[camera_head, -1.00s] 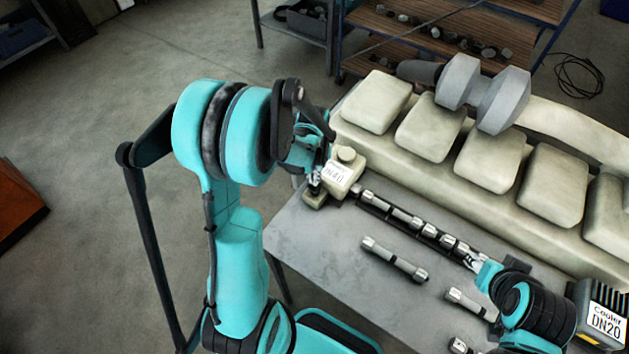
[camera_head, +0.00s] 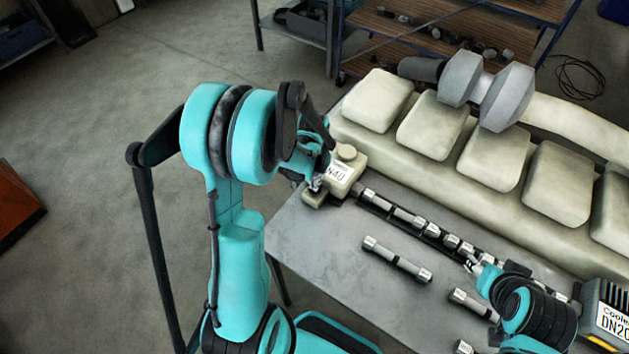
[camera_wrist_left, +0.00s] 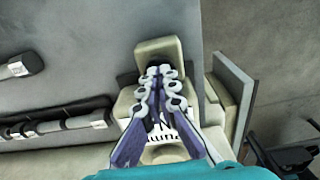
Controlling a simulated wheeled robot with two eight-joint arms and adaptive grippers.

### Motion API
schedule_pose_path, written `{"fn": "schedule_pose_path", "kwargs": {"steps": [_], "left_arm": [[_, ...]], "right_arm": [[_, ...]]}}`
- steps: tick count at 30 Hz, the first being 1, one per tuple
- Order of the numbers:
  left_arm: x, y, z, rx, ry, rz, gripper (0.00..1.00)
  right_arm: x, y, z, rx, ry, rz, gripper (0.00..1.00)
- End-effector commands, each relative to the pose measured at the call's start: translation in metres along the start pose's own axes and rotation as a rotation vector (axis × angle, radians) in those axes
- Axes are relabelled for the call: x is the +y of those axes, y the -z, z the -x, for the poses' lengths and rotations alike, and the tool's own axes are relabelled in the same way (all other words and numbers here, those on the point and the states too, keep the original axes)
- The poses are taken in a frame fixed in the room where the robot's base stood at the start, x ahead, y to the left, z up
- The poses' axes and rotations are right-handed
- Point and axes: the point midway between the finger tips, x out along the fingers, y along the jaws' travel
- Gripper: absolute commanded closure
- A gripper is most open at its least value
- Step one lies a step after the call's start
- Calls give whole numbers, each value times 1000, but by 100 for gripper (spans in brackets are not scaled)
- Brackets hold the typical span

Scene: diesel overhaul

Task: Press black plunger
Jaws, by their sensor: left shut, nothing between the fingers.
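The beige tester marked DN40 (camera_head: 349,166) stands at the left end of the grey table. Its beige foot (camera_wrist_left: 158,47) shows in the left wrist view. My left gripper (camera_head: 316,184) is right at the tester's near side, over its foot. In the left wrist view the left gripper's fingers (camera_wrist_left: 159,78) are together and empty, above the foot. A dark patch beside the fingertips may be the black plunger, mostly hidden; I cannot tell whether they touch it. My right gripper (camera_head: 470,265) is at the holder row; its fingers are too small to judge.
A rack of silver cylindrical parts (camera_head: 415,222) runs right from the tester. Loose silver parts (camera_head: 397,259) lie on the bare table (camera_head: 320,245). The large beige engine block (camera_head: 440,190) stands behind. A box marked DN20 (camera_head: 608,318) is at the right.

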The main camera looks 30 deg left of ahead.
Motion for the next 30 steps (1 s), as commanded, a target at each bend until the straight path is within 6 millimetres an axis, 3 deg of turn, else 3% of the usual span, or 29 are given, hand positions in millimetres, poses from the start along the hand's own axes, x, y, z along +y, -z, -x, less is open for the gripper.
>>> {"fn": "schedule_pose_path", "kwargs": {"steps": [7, 11, 17, 24, 30], "left_arm": [[1, -2, 1, -3, -2, 0, 100], [2, 0, 11, -3, -2, -1, 100], [6, 9, 52, -3, -2, -1, 100], [5, 8, 103, -3, -2, -1, 100], [5, 8, 132, -3, -2, -1, 100]], "right_arm": [[0, 1, 1, 0, 0, 0, 57], [0, 5, 7, 0, 0, 0, 57], [0, 21, 29, 0, 0, 0, 57], [0, 23, 32, 0, 0, 0, 57], [0, 25, 35, 0, 0, 0, 57]]}}
